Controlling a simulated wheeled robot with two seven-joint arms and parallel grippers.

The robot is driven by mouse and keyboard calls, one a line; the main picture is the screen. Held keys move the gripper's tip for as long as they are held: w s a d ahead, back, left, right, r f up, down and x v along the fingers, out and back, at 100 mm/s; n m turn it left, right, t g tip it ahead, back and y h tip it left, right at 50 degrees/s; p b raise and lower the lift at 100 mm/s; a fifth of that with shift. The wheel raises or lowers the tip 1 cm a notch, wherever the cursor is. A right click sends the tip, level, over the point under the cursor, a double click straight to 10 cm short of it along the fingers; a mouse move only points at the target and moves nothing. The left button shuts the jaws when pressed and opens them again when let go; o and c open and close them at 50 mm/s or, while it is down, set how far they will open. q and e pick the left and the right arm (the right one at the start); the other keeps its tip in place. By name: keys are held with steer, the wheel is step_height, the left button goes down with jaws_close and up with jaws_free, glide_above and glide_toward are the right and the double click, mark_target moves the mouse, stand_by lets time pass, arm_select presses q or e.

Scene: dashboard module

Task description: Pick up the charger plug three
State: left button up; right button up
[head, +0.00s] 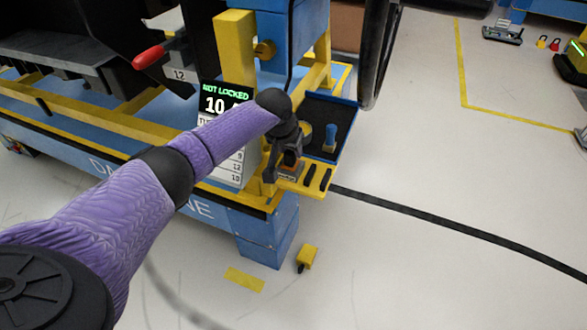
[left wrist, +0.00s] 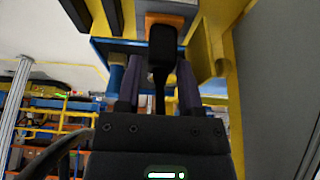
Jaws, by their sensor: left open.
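My left gripper (head: 281,160) is at the yellow ledge beside the blue tray, at the corner of the blue and yellow station. In the left wrist view its two purple fingers (left wrist: 159,88) are apart. A black plug-like piece (left wrist: 161,50) with a thin dark stem shows between them, in front of an orange block (left wrist: 167,22). I cannot tell whether the fingers touch it, or whether it is charger plug three. In the head view my gripper hides most of this spot. My right gripper is not in view.
A blue tray (head: 345,144) with a dark inside holds an upright blue cylinder (head: 330,137), right of my gripper. A panel reading "NOT LOCKED" (head: 224,94) stands left of it. A red handle (head: 149,57) is further left. A yellow block (head: 307,257) lies on the open floor.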

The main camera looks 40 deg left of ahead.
arm_select(q)
steer(key=shift+s+b+x, duration=0.25)
steer(key=shift+b+x, duration=0.1)
steer(key=shift+x, duration=0.85)
steer(key=shift+w, duration=0.1)
steer(key=shift+r, duration=0.15)
jaws_close()
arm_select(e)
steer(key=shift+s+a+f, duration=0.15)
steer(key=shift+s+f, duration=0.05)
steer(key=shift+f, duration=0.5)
